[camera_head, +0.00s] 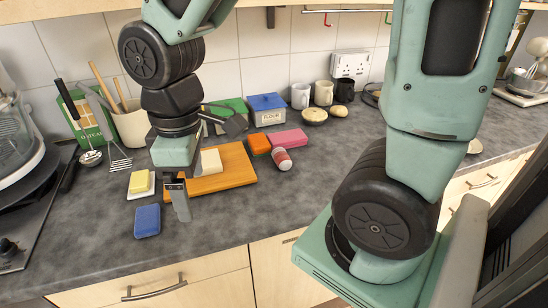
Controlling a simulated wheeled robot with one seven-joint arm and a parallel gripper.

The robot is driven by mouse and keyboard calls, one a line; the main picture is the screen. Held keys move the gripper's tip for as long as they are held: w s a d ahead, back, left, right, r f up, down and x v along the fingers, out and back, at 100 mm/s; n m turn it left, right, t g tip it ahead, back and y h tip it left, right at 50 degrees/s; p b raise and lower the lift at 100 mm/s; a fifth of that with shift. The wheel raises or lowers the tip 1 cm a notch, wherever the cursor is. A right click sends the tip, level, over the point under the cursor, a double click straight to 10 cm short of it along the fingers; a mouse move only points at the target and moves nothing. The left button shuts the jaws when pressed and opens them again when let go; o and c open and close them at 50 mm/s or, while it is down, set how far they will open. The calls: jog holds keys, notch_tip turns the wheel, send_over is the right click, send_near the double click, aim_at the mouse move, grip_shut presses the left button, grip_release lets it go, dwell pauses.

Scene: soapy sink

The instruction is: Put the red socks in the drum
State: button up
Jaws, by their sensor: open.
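I see no red socks and no drum in this view. My gripper (176,194) points down over the grey worktop, in front of the left part of a wooden board (236,172). Its jaws are open and nothing shows between them. A blue block (147,221) lies on the worktop left of the fingers. A cream block (211,161) rests on the board, partly behind my gripper.
Orange (259,143) and pink (288,138) blocks and a red-and-white can (282,159) lie right of the board. A flour box (267,108) and mugs (323,92) stand behind. A utensil pot (131,126) stands left. The front worktop is clear; drawers (160,285) are below.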

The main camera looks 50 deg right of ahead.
jog(key=w+d, duration=0.6)
jog(key=d, duration=0.2)
jog(key=n+b, duration=0.1)
jog(key=n, duration=0.2)
send_over(282, 153)
jog(key=shift+h, duration=0.3)
notch_tip(282, 153, down, 14)
jog(key=shift+s+r, duration=0.1)
jog(key=shift+s, duration=0.05)
jog(key=shift+f+p, duration=0.65)
jog(key=shift+f, duration=2.2)
jog(key=c, duration=0.8)
jog(key=shift+r, duration=0.1)
